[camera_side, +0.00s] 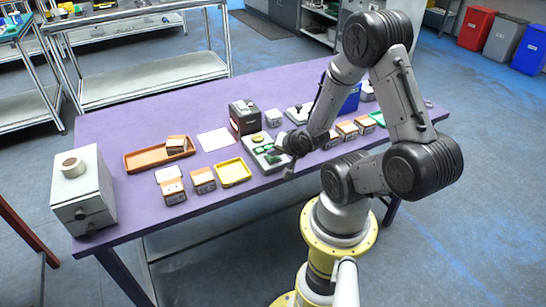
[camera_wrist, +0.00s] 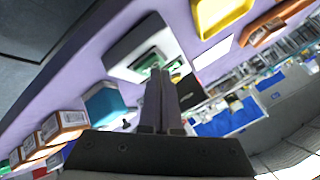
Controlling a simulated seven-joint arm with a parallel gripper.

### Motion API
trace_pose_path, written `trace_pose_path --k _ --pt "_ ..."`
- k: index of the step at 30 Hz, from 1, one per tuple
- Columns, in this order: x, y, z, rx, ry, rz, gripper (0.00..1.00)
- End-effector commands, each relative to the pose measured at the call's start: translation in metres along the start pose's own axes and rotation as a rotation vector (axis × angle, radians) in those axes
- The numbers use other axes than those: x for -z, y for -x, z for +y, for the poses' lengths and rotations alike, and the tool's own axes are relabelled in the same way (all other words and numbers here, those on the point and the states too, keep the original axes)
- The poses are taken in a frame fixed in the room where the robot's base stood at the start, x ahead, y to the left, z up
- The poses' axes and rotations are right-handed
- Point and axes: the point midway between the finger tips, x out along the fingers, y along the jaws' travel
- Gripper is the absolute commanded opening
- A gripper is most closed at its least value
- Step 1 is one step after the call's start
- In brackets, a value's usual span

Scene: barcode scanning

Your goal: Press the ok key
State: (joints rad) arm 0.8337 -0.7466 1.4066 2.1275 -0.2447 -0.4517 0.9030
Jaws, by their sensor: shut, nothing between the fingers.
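A grey device (camera_side: 258,147) with a green display or keys lies on the purple table, near its middle. In the wrist view the same device (camera_wrist: 128,47) is just beyond my fingertips, with green patches partly behind them. I cannot make out the ok key by its label; my fingers may hide it. My gripper (camera_wrist: 158,72) is shut and empty, its fingertips overlapping the device's green area. In the side view my gripper is beside the device's right side, partly hidden by my wrist. I cannot tell whether the fingertips touch the device.
A black box (camera_side: 243,117) stands behind the device. A yellow tray (camera_side: 233,172) lies to its left, with a white sheet (camera_side: 215,139) and an orange tray (camera_side: 142,163) farther left. Several small cartons stand on both sides. A grey box with a tape roll (camera_side: 73,166) is at the left end.

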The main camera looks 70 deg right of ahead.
Motion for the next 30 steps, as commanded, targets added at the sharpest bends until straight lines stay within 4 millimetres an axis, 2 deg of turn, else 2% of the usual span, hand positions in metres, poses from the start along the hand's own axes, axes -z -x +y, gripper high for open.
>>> trace_pose_path --k 22,30 --pt "-0.0030 -0.0040 0.0029 0.000 0.000 -0.001 0.00" --pt "0.0000 0.0009 -0.0001 -0.001 0.000 -0.002 0.00"
